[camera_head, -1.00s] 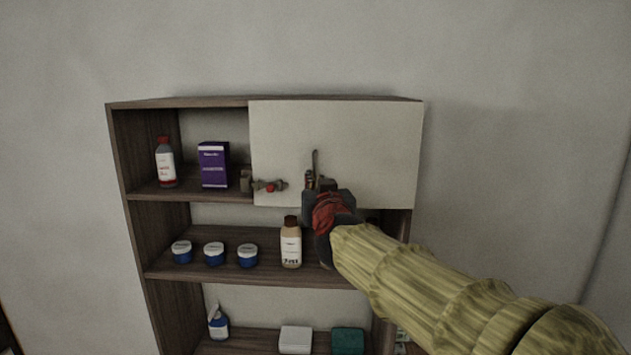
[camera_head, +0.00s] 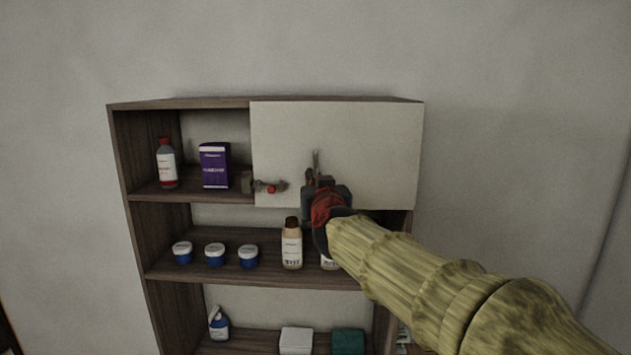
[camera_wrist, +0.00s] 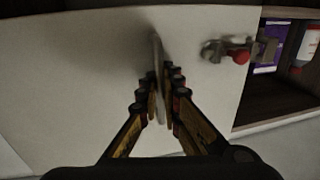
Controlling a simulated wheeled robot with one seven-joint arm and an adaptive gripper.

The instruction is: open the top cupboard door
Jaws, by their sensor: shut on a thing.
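The top cupboard door (camera_head: 375,150) is a plain pale panel covering the right part of the top shelf, and it looks closed. Its slim upright handle (camera_head: 315,162) stands out from the panel, and the handle also shows in the wrist view (camera_wrist: 160,85). My gripper (camera_head: 314,182) is at the lower part of the handle. In the wrist view my gripper (camera_wrist: 163,95) has its fingers closed on both sides of the handle. A latch with a red knob (camera_head: 268,187) sits at the door's lower left edge, and its bolt also shows in the wrist view (camera_wrist: 232,52).
A red-capped bottle (camera_head: 166,163) and a purple box (camera_head: 215,165) stand on the open top shelf at left. Blue jars (camera_head: 214,254) and a brown-capped bottle (camera_head: 292,245) stand on the middle shelf below the door. The wall around the cupboard is clear.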

